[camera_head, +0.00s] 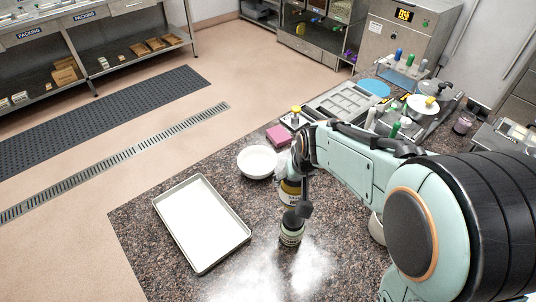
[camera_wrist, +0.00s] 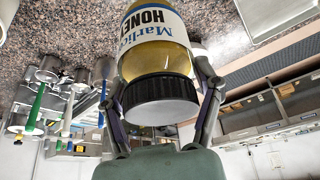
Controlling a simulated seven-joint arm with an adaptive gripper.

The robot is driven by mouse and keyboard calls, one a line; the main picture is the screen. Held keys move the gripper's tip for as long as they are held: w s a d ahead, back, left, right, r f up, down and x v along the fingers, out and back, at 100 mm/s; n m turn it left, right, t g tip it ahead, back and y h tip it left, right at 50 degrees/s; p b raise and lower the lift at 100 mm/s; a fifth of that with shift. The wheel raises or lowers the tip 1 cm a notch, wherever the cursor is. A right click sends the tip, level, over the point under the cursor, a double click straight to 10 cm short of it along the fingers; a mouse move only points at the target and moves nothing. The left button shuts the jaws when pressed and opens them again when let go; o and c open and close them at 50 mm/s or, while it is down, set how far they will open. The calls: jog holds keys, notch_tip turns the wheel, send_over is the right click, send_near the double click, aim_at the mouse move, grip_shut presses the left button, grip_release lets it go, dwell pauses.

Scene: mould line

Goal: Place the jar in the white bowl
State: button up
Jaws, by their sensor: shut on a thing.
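A honey jar (camera_wrist: 155,40) with amber contents, a white and blue label and a black lid (camera_wrist: 160,98) is between my gripper's fingers (camera_wrist: 160,82) in the wrist view. My gripper is shut on it near the lid. In the head view the honey jar (camera_head: 289,190) shows below my wrist, partly hidden by dark gripper parts (camera_head: 303,190). The white bowl (camera_head: 257,162) stands on the counter just left of the jar, apart from it, and looks empty. I cannot tell how high the jar is above the counter.
A metal tray (camera_head: 201,222) lies empty at left on the granite counter (camera_head: 137,222). A pink block (camera_head: 279,135) lies behind the bowl. Equipment with coloured handles (camera_head: 396,128) fills the back right.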

jog(key=w+a+r+n+y, duration=0.1)
jog(key=w+a+r+n, duration=0.25)
jog(key=a, duration=0.25)
jog(key=w+a+f, duration=0.5)
jog(key=w+f, duration=0.7)
jog(key=shift+f+g, duration=0.3)
jog(key=shift+f, duration=0.1)
jog(key=o, duration=1.2)
